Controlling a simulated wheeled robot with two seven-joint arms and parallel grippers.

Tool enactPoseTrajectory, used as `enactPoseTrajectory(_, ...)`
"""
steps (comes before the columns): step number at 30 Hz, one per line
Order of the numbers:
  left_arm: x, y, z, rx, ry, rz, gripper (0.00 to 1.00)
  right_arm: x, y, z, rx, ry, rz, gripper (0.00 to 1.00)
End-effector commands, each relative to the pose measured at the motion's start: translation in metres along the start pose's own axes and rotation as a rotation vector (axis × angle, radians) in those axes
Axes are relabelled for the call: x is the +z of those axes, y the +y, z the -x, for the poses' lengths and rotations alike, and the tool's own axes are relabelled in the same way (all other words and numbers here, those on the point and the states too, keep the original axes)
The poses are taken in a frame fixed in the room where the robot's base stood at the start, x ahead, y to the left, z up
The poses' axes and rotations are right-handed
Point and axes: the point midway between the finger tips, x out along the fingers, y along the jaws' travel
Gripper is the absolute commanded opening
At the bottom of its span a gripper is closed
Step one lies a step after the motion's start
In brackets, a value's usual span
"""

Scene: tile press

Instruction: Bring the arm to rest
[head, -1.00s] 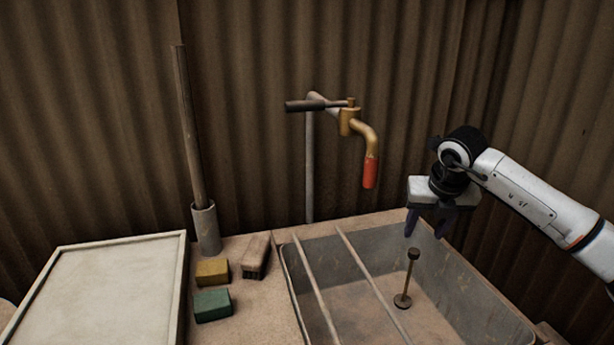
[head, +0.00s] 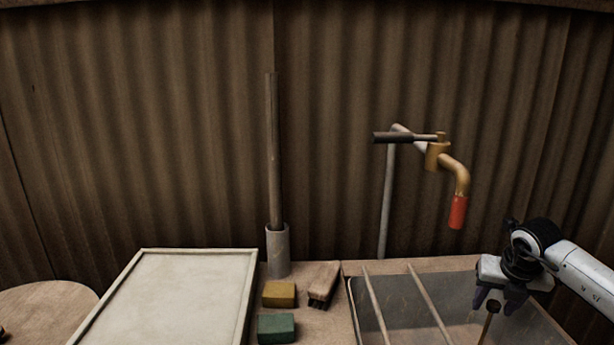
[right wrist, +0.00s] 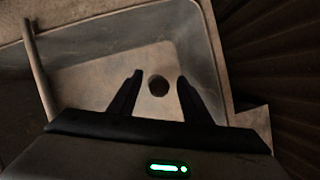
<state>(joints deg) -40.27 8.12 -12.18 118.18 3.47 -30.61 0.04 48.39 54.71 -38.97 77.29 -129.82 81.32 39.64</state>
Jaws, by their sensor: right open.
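My right gripper (head: 500,303) is over the right part of the grey basin (head: 400,312) in the head view, its fingers pointing down. In the right wrist view the two dark fingers (right wrist: 158,92) stand apart with nothing held between them. My left gripper is not in view.
A brass tap (head: 437,155) with a red end hangs over the basin. Two bars (head: 430,302) cross the basin. Left of it are a brush (head: 323,283), a yellow block (head: 279,294), a green block (head: 276,328), a holder with a pole (head: 278,250) and a framed pale tray (head: 250,290).

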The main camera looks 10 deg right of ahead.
Motion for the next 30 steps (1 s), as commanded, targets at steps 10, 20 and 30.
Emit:
enactPoseTrajectory(10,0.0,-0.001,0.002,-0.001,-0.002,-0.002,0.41,0.003,0.001,0.008,0.002,-0.003,-0.001,0.44)
enactPoseTrajectory(20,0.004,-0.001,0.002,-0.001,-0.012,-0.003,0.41,0.003,0.0,0.03,0.003,-0.006,0.0,0.44)
enactPoseTrajectory(30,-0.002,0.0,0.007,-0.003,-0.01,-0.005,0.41,0.002,0.0,0.097,0.003,-0.007,0.001,0.44)
